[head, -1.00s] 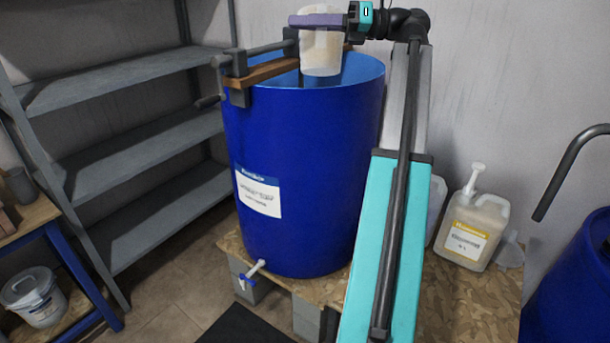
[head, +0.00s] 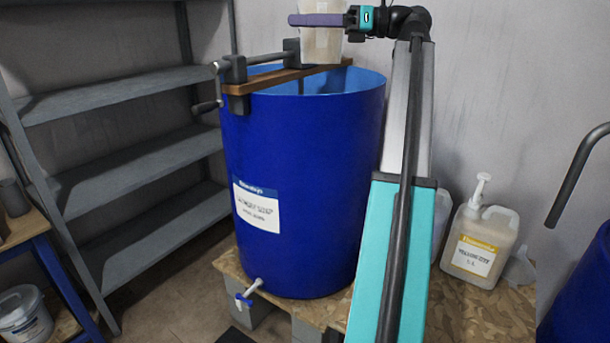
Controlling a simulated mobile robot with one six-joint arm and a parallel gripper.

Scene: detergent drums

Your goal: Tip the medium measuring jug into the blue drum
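The blue drum (head: 300,180) stands upright on a board platform, open at the top, with a white label and a small tap low on its front. My gripper (head: 316,20) is shut around the measuring jug (head: 322,47), a translucent pale jug, near the top of the view. The jug looks upright and appears above the drum's opening or its far rim; the exact depth is hard to tell. The jug's top is cut off by the picture edge. Its contents cannot be made out clearly.
A wooden bar with a crank handle (head: 207,107) lies across the drum's rim, close to the jug. Grey shelves (head: 130,150) stand at left. A pump jug (head: 480,245) stands right on the board (head: 490,305). Another blue drum (head: 585,300) is at far right.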

